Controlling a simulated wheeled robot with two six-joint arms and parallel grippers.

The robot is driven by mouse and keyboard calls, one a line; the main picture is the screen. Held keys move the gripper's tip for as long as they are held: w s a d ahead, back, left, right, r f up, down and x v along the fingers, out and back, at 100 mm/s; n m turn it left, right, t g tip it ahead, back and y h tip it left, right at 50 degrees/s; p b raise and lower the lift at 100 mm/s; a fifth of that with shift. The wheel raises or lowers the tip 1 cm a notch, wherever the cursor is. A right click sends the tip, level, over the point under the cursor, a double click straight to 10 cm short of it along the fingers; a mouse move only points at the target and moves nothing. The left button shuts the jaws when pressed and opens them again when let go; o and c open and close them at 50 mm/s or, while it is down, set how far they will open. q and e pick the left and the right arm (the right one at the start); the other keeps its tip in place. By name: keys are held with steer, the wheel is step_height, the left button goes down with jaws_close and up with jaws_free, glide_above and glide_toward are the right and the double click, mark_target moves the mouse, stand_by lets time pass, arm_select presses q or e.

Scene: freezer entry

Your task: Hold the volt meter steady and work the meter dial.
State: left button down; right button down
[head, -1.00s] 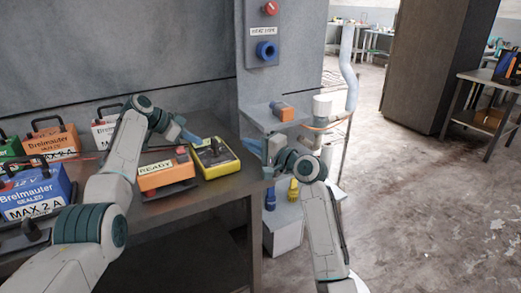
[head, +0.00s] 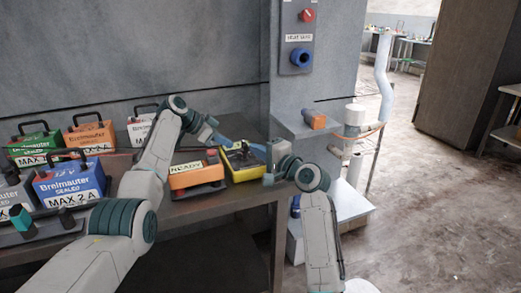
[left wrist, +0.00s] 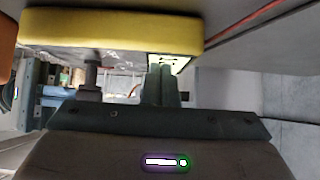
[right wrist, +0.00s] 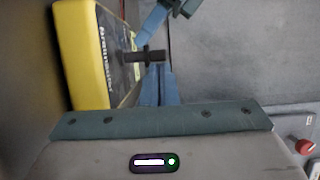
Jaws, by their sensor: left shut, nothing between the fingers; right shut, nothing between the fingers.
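The volt meter is a yellow box (head: 243,172) near the right end of the bench, with a dark face. It also shows in the left wrist view (left wrist: 110,28) and the right wrist view (right wrist: 82,60). The black meter dial (right wrist: 145,55) stands out from its face. My left gripper (head: 224,139) is shut and empty, close behind the meter's left side; its blue fingers show in the right wrist view (right wrist: 152,18). My right gripper (head: 268,153) is shut and empty at the meter's right side. Its fingertips (right wrist: 157,66) are right by the dial; I cannot tell whether they touch.
An orange box marked READY (head: 196,177) stands left of the meter. A blue Breimauter box (head: 70,185) and several more cased units line the bench (head: 170,212). A wall panel (head: 298,38) with red and blue knobs and a small shelf (head: 305,125) are to the right.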

steer(key=shift+s+a, duration=0.25)
steer(key=shift+a, duration=0.1)
steer(key=shift+d, duration=0.15)
steer(key=d, duration=0.3)
steer(key=shift+s+d, duration=0.25)
steer(key=shift+d, duration=0.1)
steer(key=s+d, duration=0.2)
steer(key=s, duration=0.8)
steer(key=w+d, duration=0.5)
steer(key=shift+w+f, duration=0.1)
steer(key=shift+w, duration=0.2)
steer(key=x, duration=0.9)
steer(key=shift+a, duration=0.3)
steer(key=shift+w+a, duration=0.15)
steer(key=shift+a, duration=0.9)
steer(key=shift+w+a, duration=0.1)
steer(key=shift+a, duration=0.9)
